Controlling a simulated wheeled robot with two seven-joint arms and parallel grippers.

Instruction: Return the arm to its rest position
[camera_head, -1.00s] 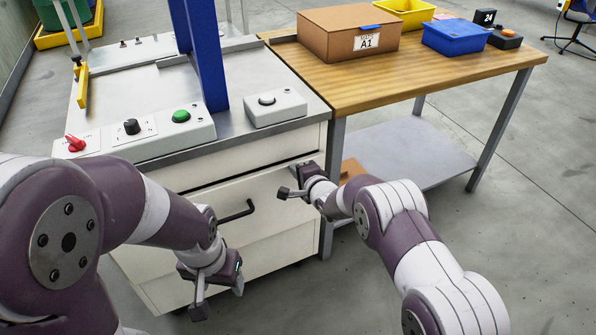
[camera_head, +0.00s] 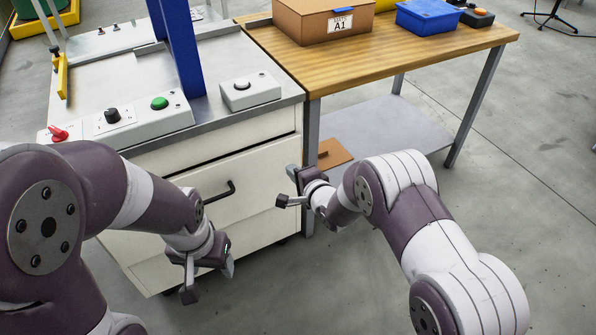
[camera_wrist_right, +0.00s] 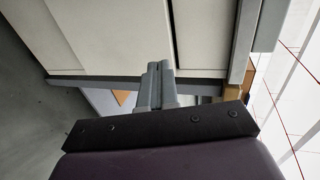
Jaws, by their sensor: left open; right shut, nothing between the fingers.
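My right arm reaches in from the lower right in the head view. Its gripper (camera_head: 292,173) is in front of the right edge of the white cabinet (camera_head: 262,217), near the table leg. In the right wrist view its two grey fingers (camera_wrist_right: 155,84) are together with nothing between them, and the cabinet front shows behind them. My left arm comes in from the left. Its gripper (camera_head: 228,263) hangs low in front of the cabinet drawers, below the black handle (camera_head: 221,192); it is open and I see nothing held.
A wooden table (camera_head: 385,58) with a cardboard box (camera_head: 312,22) and a blue bin (camera_head: 428,15) stands at the back right. The cabinet top carries a panel with a red switch (camera_head: 58,133) and green button (camera_head: 159,103). The floor at right is clear.

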